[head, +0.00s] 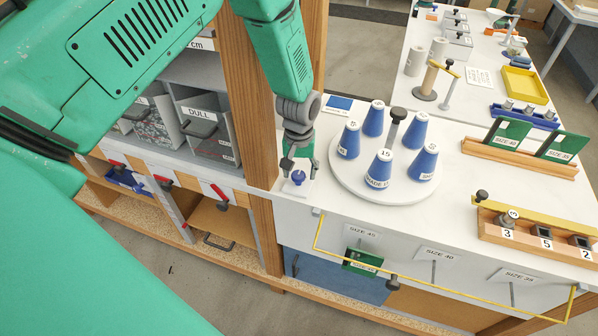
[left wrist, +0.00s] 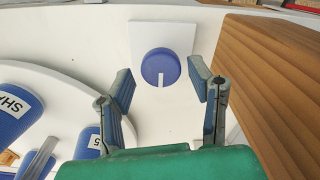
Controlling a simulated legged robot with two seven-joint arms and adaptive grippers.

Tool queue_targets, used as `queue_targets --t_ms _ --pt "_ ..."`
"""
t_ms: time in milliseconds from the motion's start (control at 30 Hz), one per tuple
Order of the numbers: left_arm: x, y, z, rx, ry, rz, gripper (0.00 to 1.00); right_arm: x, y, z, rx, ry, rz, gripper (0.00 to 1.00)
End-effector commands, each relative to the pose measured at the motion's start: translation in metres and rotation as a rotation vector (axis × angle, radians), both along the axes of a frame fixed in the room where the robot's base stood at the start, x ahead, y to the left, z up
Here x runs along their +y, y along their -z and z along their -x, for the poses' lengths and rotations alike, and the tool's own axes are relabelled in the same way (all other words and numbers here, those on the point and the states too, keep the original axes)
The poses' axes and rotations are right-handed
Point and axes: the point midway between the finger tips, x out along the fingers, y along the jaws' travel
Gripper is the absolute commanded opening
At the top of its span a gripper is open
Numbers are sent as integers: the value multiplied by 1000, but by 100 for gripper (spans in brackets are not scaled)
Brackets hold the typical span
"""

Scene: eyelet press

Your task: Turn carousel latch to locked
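The carousel (head: 383,184) is a round white plate on the white bench, carrying several blue cones and a dark-topped central post (head: 395,127). The latch is a blue knob (head: 298,177) on a small white plate left of the carousel. In the left wrist view the knob (left wrist: 161,67) has a white line that points down toward my gripper. My left gripper (head: 299,165) points down above the knob. Its fingers (left wrist: 160,90) are open and spread to either side of the knob, with nothing between them. Contact with the knob cannot be made out. My right gripper is not in view.
A wooden post (head: 254,110) stands close left of the knob, also in the left wrist view (left wrist: 275,75). Carousel cones stand close on the other side. A yellow rail (head: 440,284) runs along the bench front. A wooden block with numbered pieces (head: 535,240) sits at right.

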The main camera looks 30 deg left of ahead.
Motion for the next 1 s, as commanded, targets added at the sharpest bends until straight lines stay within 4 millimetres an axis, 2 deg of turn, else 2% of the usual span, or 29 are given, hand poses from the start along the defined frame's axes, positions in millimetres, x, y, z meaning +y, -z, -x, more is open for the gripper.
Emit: queue_targets --t_ms 300,433,800,1000 --pt "1 2 2 8 -2 1 52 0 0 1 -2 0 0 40" --pt "1 -7 2 8 -1 1 52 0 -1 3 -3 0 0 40" --pt "0 -82 1 4 -2 1 52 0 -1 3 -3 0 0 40" --pt "0 -109 1 6 -1 1 52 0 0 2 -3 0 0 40"
